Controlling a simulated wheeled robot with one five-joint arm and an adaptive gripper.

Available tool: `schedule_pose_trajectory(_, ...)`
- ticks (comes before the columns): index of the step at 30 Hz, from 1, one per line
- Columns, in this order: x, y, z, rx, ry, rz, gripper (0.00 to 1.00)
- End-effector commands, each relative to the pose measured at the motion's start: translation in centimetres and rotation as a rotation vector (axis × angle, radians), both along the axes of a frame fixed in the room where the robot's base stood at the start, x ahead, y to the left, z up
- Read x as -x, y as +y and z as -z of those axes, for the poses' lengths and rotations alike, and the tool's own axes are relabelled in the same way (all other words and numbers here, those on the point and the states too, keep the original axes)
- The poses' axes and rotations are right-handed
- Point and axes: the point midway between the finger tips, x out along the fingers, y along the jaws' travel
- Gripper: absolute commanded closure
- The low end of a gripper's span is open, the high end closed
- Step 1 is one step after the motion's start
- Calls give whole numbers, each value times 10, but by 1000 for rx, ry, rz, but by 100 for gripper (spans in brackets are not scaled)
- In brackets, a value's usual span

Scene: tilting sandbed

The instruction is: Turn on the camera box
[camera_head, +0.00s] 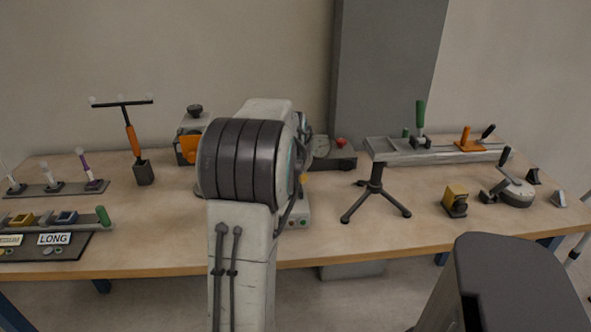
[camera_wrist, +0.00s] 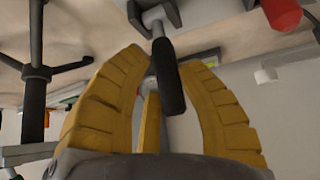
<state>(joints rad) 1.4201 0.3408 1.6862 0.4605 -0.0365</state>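The camera box cannot be told for certain. A low grey box with a red knob (camera_head: 340,143) stands behind my arm in the head view, partly hidden. A small pale box with green buttons (camera_head: 298,216) shows beside my arm, mostly hidden. In the wrist view, my gripper (camera_wrist: 168,60) has its two ribbed yellow fingers apart. A black lever handle (camera_wrist: 167,75) lies in the gap between the fingertips, close to the right finger; I cannot tell whether they touch. A red knob (camera_wrist: 282,12) is at the upper right. In the head view, my arm hides most of the gripper.
A black tripod (camera_head: 375,195) stands right of my arm. A yellow block (camera_head: 455,197) and a crank device (camera_head: 515,190) stand farther right. A grey rail with levers (camera_head: 410,154) is at the back right. The left has a lever panel (camera_head: 75,240) and an orange-handled tool (camera_head: 134,140).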

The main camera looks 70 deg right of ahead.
Motion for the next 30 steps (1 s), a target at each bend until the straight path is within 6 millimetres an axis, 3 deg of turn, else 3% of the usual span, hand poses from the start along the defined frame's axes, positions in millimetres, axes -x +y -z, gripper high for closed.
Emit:
schedule_pose_trajectory(9,-1,0,1,-2,0,-3,42)
schedule_pose_trajectory(20,-2,3,-4,0,-1,-4,42)
schedule_pose_trajectory(30,3,33,-45,2,-1,-3,42)
